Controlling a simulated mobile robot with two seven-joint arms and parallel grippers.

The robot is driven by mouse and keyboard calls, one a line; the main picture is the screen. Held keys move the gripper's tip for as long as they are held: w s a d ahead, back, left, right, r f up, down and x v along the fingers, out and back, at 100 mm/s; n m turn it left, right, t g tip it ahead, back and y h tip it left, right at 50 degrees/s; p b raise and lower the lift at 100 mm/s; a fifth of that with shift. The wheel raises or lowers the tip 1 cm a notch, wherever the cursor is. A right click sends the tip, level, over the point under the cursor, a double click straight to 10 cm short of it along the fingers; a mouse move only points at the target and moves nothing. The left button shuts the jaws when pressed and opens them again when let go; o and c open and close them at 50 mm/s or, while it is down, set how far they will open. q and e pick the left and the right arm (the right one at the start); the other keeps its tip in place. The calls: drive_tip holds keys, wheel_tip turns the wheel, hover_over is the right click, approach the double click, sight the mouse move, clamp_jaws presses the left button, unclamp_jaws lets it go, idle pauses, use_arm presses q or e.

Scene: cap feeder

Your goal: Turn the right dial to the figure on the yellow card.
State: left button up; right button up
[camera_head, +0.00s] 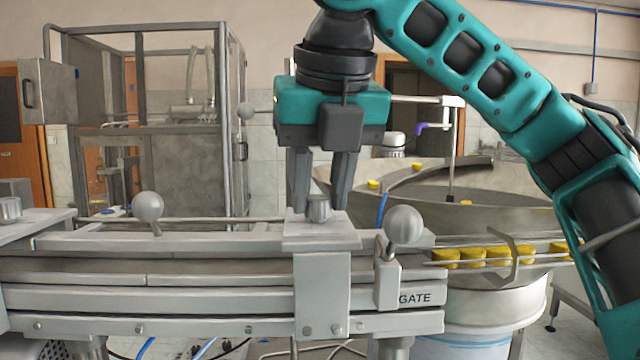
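The right dial (319,209) is a small grey ribbed knob on a pale metal plate (321,240) on top of the conveyor rail. My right gripper (320,207) points straight down over it, one finger on each side of the knob. The fingers are apart by about the knob's width; I cannot tell whether they press on it. Another grey knob (9,208) sits on a plate at the far left edge. No figures on the dial can be read, and no yellow card shows. My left gripper is out of view.
Ball-ended levers stand left (149,207) and right (404,224) of the dial, the right one close to it. A "GATE" label (415,298) is below. A feeder bowl (500,205) with yellow caps (472,258) in its chute stands right; a framed machine (150,125) stands behind left.

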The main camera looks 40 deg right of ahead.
clamp_jaws()
